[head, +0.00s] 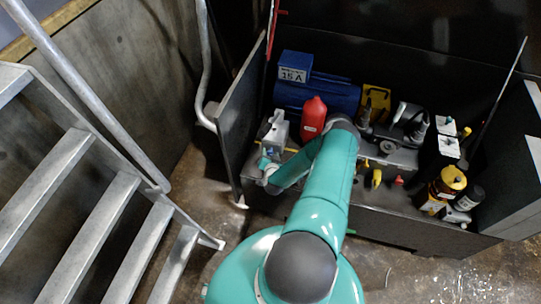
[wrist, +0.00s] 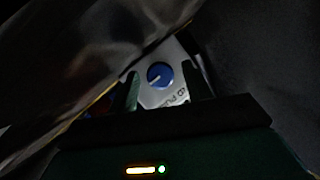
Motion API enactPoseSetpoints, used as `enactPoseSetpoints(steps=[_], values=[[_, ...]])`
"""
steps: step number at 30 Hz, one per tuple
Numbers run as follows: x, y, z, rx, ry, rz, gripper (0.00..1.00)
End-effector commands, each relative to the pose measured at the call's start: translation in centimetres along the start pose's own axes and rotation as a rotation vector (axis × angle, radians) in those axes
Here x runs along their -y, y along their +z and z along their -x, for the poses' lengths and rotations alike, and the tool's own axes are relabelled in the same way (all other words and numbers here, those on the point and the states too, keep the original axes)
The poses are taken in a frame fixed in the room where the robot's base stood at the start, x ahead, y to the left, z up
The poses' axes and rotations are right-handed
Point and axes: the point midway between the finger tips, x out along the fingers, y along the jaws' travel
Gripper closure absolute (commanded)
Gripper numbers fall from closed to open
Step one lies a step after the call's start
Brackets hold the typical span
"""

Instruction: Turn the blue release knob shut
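The blue release knob (wrist: 160,75) shows in the wrist view as a round dial with a white pointer line slanting to the lower left. It sits on a light grey plate (wrist: 158,96) with dark lettering beside it. My gripper (wrist: 161,88) is open, with one finger on each side of the knob in the picture; I see no contact with it. In the head view my gripper (head: 266,168) is beside a grey box (head: 275,130) at the left end of the bench, and the knob cannot be made out there.
A red bottle (head: 313,118) and a blue motor (head: 318,92) stand close to my arm. An open dark door panel (head: 241,118) is just left of my gripper. Metal stairs (head: 85,215) with a handrail are at the left. Bottles and tools crowd the bench's right side.

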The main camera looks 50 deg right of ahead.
Motion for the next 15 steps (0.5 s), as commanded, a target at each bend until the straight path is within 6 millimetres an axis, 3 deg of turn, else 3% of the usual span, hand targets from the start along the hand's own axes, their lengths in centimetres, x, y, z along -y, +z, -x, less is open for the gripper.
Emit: enactPoseSetpoints(steps=[1, 6, 15], values=[[0.00, -0.01, 0.01, 0.000, 0.000, 0.000, 0.60], [0.00, -0.01, 0.02, 0.000, 0.000, 0.000, 0.93], [0.10, 0.01, 0.01, 0.003, 0.007, 0.019, 0.94]])
